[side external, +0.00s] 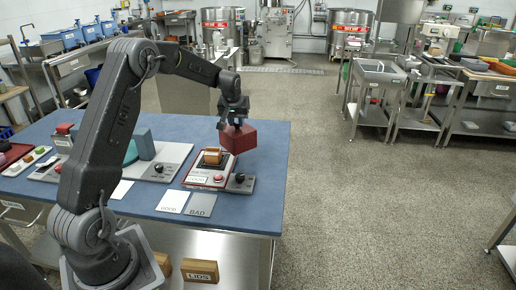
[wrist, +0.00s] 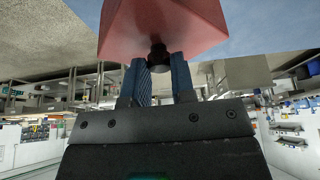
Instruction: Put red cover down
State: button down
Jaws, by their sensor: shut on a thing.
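The red cover (side external: 239,139) is a box-like piece hanging tilted from my gripper (side external: 232,122) in the side view. In the wrist view the red cover (wrist: 160,25) fills the top centre, and its dark knob sits between the two blue fingers of my gripper (wrist: 158,72). My gripper is shut on that knob. The cover is in the air above the right part of the blue table, just above and right of a small station (side external: 209,174) with an orange-brown block (side external: 212,156) on it. Whether the cover touches anything below is hard to tell.
The blue table (side external: 262,165) has a grey plate with a black knob and teal part (side external: 132,150) to the left. A white card (side external: 173,201) and a grey BAD card (side external: 200,205) lie in front. The table's right edge is near.

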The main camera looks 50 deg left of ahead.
jog(key=w+d+f, duration=0.4)
jog(key=w+f, duration=0.2)
jog(key=f, duration=0.2)
jog(key=shift+d+f, duration=0.25)
jog(key=shift+f, duration=0.15)
jog(key=c, duration=1)
grip_release()
jog(key=shift+o, duration=0.2)
